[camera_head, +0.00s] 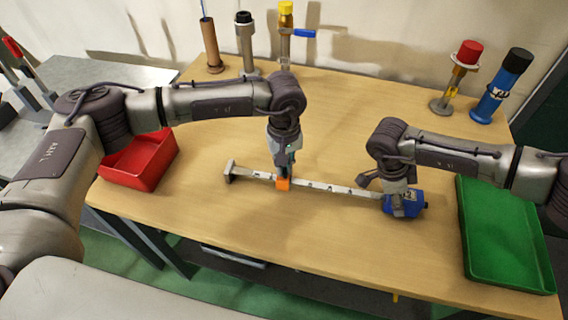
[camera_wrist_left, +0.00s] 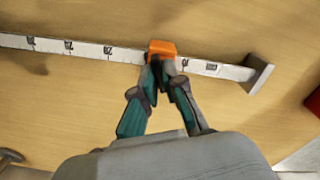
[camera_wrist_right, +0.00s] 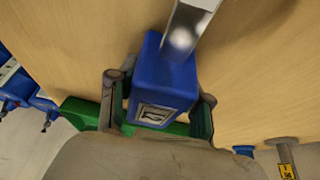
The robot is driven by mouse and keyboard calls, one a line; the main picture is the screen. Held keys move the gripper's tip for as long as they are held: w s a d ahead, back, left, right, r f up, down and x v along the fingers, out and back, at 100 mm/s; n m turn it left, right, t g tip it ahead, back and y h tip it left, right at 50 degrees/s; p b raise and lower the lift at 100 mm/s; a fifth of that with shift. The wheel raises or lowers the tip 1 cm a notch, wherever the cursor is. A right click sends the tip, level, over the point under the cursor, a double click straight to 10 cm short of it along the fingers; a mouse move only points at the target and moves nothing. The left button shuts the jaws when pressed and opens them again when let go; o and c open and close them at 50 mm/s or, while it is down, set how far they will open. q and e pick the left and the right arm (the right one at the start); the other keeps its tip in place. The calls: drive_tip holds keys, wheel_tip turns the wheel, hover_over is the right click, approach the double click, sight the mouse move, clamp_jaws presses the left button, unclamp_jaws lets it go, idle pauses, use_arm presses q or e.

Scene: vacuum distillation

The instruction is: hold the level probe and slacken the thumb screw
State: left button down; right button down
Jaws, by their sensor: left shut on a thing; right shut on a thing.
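The level probe is a long pale graduated bar (camera_head: 335,189) with a blue head (camera_head: 417,207) at its right end and an orange slider (camera_head: 283,184) part-way along. It lies across the table, an end foot (camera_head: 230,171) at its left. My right gripper (camera_head: 402,203) is shut on the blue head, a finger on either side of it in the right wrist view (camera_wrist_right: 160,85). My left gripper (camera_head: 284,170) is shut at the orange slider. In the left wrist view its fingertips (camera_wrist_left: 162,66) meet against the slider (camera_wrist_left: 162,48) and hide the thumb screw between them.
A red tray (camera_head: 143,160) stands at the table's left and a green tray (camera_head: 503,235) at its right. Along the back stand a brown cylinder (camera_head: 210,45), a black-topped one (camera_head: 245,45), a yellow-capped fitting (camera_head: 285,30), a red-capped one (camera_head: 458,75) and a blue cylinder (camera_head: 500,87).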

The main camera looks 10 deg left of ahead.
use_arm(q)
drive_tip(key=n, duration=1.2)
drive_tip(key=shift+n, duration=0.4)
idle(0.3)
drive_tip(key=c, duration=1.2)
unclamp_jaws()
drive_tip(key=shift+c, duration=0.2)
wheel_tip(320, 180, up, 12)
